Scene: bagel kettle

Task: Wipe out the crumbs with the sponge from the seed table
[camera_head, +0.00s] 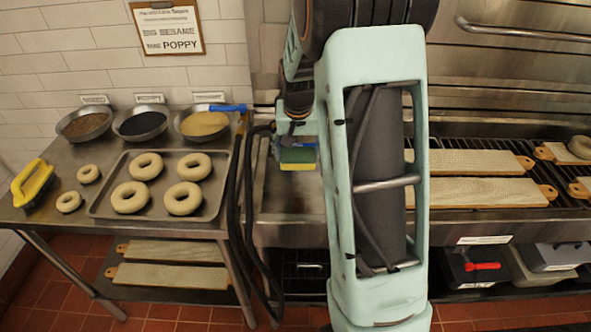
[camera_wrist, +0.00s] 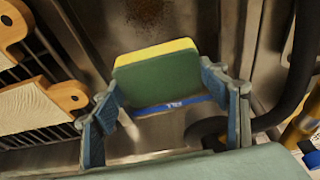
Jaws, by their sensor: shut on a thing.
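My gripper (camera_head: 297,146) is shut on the sponge (camera_head: 298,158), a green and yellow block with a blue band. In the wrist view, the sponge (camera_wrist: 158,78) sits between the two blue fingers of my gripper (camera_wrist: 165,95). It is held over the steel surface right of the seed table. The seed table (camera_head: 75,222) is the steel table at left. Its seed bowls are brown (camera_head: 85,122), dark (camera_head: 140,122) and yellowish (camera_head: 203,122). A brown speckled patch (camera_wrist: 195,28) shows on the metal beyond the sponge in the wrist view; I cannot tell if it is crumbs.
Black hoses (camera_head: 237,190) hang between table and steel unit. A blue-handled valve (camera_head: 227,108) juts out near my gripper. Bagel boards (camera_head: 470,162) lie right.

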